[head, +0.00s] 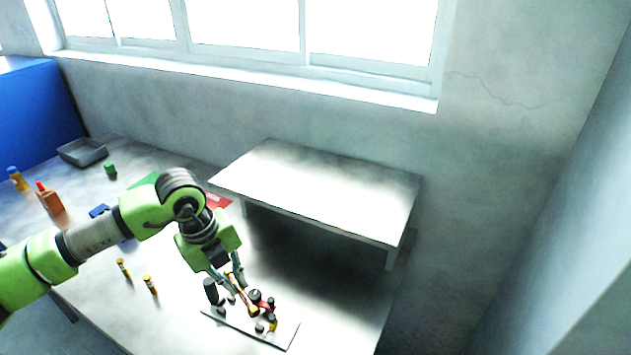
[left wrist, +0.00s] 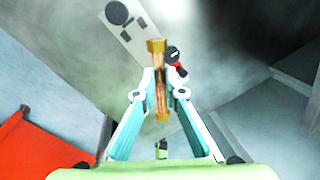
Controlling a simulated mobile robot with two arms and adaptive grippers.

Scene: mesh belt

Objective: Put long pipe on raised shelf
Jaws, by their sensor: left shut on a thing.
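The raised shelf (head: 325,182) is a pale flat board on short legs at the back of the table, and its top is bare. My left gripper (head: 230,283) is in front of the shelf, low over the near part of the table. It is shut on a copper-coloured long pipe (head: 244,297) with brass-like ends. In the left wrist view, the pipe (left wrist: 156,48) lies between the fingertips of my left gripper (left wrist: 161,84). In the head view the fingers hide part of the pipe. My right gripper is not in view.
A thin board (head: 284,335) with several small dark, red and yellow parts lies below the left gripper. Small yellow-capped cylinders (head: 150,285), an orange bottle (head: 51,202) and a grey tray (head: 82,152) stand further left. A wall and window are behind the shelf.

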